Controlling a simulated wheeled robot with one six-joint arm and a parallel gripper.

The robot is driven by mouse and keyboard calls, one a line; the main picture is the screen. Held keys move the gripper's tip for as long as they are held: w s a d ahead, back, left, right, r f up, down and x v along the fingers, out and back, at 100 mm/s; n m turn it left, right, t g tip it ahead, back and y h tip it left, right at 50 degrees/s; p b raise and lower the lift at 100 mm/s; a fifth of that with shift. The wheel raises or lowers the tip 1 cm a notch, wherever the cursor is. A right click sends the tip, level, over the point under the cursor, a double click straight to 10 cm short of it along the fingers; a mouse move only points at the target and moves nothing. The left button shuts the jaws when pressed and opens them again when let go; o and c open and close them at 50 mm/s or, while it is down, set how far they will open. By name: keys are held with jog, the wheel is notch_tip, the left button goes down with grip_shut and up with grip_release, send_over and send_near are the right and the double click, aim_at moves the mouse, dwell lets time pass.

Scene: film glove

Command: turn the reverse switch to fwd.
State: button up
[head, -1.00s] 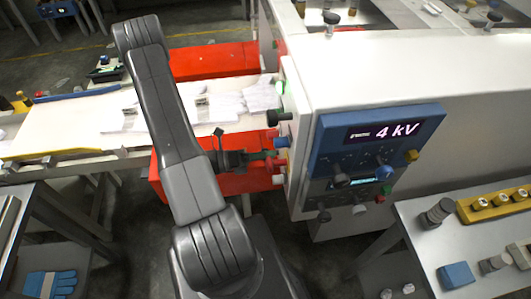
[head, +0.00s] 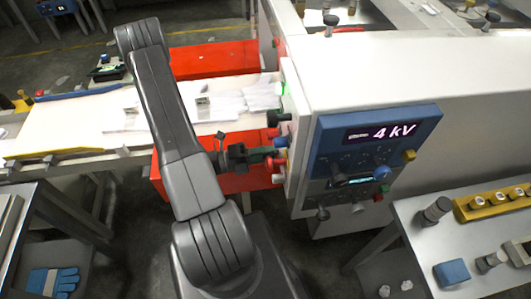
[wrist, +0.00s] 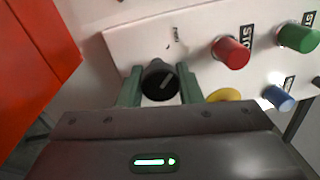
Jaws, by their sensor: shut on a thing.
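The reverse switch appears to be the black rotary knob (wrist: 158,82) on the white end panel (wrist: 200,62) in the wrist view. Its pale pointer line leans up and to the right. My gripper (wrist: 162,92) has its two green fingers on either side of the knob, shut on it. The small lettering above the knob is too blurred to read. In the head view my gripper (head: 268,153) reaches the machine's end panel from the left, and the knob is hidden behind the fingers.
Near the knob are a red button (wrist: 231,52), a green button (wrist: 297,37), a blue button (wrist: 278,97) and a partly hidden yellow one (wrist: 224,95). A blue display panel (head: 345,150) reads 4 kV. A white belt (head: 75,115) with pale pieces lies left.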

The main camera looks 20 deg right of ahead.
jog(key=shift+r, duration=0.1)
jog(key=o, duration=1)
jog(key=shift+c, duration=0.2)
jog(key=b+v, duration=0.2)
jog(key=v, duration=1.2)
jog(key=shift+b, duration=0.35)
jog(key=shift+s+d, duration=0.1)
jog(key=p+x, duration=0.2)
jog(key=x, duration=1.1)
jog(key=shift+d+p, duration=0.3)
jog(key=shift+d, duration=0.1)
jog(key=shift+a, duration=0.15)
